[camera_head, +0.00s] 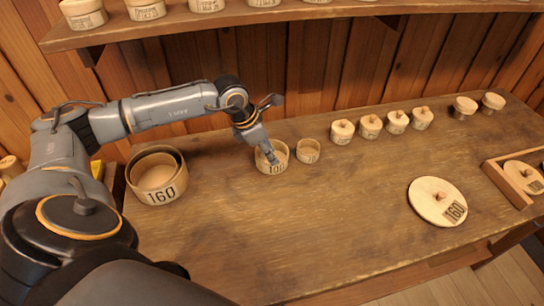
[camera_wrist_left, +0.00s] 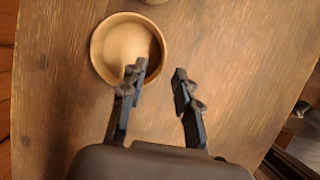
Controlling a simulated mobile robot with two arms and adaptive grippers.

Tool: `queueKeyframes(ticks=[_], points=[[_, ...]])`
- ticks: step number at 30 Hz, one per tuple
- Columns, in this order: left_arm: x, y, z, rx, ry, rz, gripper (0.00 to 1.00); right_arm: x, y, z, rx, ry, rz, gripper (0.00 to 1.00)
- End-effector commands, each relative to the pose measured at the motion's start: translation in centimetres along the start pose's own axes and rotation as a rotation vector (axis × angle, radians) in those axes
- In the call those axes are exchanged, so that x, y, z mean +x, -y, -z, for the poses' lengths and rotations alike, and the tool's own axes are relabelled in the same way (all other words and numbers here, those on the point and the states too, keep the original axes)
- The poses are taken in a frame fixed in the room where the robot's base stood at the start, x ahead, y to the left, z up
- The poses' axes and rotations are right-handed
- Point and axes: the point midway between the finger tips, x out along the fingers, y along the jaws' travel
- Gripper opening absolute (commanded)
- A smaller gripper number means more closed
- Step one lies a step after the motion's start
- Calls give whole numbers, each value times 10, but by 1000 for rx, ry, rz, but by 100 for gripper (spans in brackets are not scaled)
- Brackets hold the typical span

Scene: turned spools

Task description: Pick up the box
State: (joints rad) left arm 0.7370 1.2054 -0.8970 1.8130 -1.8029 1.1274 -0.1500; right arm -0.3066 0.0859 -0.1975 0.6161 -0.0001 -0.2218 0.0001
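An open round wooden box (camera_head: 267,168) with a number on its front, apparently 100, stands upright on the workbench. Its lid is off and it looks empty. My left gripper (camera_head: 271,155) reaches down at it from behind. In the left wrist view the box (camera_wrist_left: 108,52) shows from above. There my left gripper (camera_wrist_left: 159,71) is open with nothing held. One finger overlaps the box's opening and the other is outside, past the rim. I cannot tell whether either finger touches the wall. My right gripper is not in view.
A larger box marked 160 (camera_head: 158,195) stands at left, with another round piece inside. A smaller open box (camera_head: 308,151) is close on the right. Several lidded boxes (camera_head: 370,126) line the back. A lid marked 160 (camera_head: 437,201) lies right. The bench's front middle is clear.

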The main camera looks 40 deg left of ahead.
Motion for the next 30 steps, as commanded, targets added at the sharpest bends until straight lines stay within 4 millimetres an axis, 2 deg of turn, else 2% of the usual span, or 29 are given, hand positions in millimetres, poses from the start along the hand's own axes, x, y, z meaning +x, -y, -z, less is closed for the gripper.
queueKeyframes(ticks=[5, 10, 15, 23, 27, 28, 30], points=[[10, 0, 0, 0, -1, 0, 32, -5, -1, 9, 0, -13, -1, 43], [34, 3, 1, 0, -3, 3, 32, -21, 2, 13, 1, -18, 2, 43], [55, 2, 2, -1, -1, 1, 32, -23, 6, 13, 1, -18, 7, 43], [59, 2, 3, 0, -1, -1, 32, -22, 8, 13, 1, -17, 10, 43], [58, 2, 3, 0, -1, -1, 3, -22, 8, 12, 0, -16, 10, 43], [58, 2, 3, 0, -1, -1, 0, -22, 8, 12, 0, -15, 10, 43], [58, 2, 3, 0, -1, -1, 0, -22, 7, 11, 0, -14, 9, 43]])
